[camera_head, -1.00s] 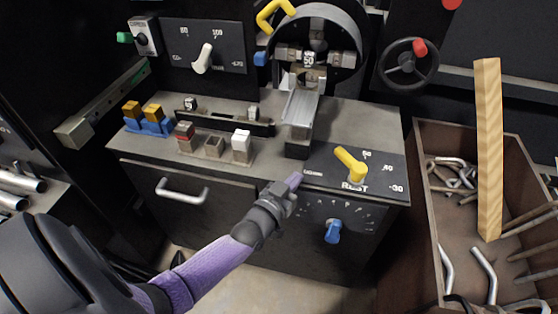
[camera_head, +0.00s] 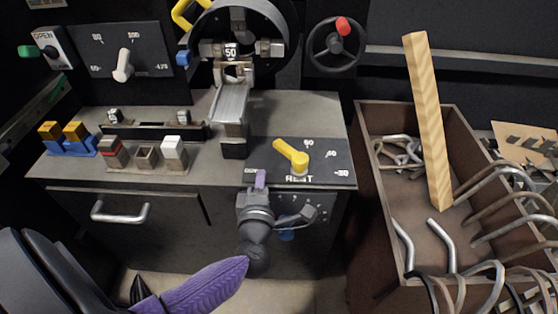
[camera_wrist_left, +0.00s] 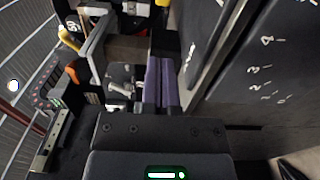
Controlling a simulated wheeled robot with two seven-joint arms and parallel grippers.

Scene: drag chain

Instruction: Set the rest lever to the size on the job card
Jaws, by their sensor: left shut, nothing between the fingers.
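The yellow rest lever (camera_head: 291,155) sits on a dark plate (camera_head: 322,163) marked REST at the bench's front right. Its handle points up and left from its pivot. Marks run round it to the right, with 40 and 30 readable; the left mark is partly behind my gripper. My left gripper (camera_head: 260,180) is shut and empty at the plate's front left edge, left of the lever and apart from it. Its purple fingers (camera_wrist_left: 161,82) lie together in the wrist view. My right gripper is not in view. I cannot make out a readable job card.
A blue knob (camera_head: 287,234) on the front panel is partly behind my gripper. A bin (camera_head: 365,170) with bent rods and a wooden bar (camera_head: 428,120) stands right. A clamp ring (camera_head: 292,45) and a red-knobbed handwheel (camera_head: 334,45) are behind. Small blocks (camera_head: 174,152) stand left.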

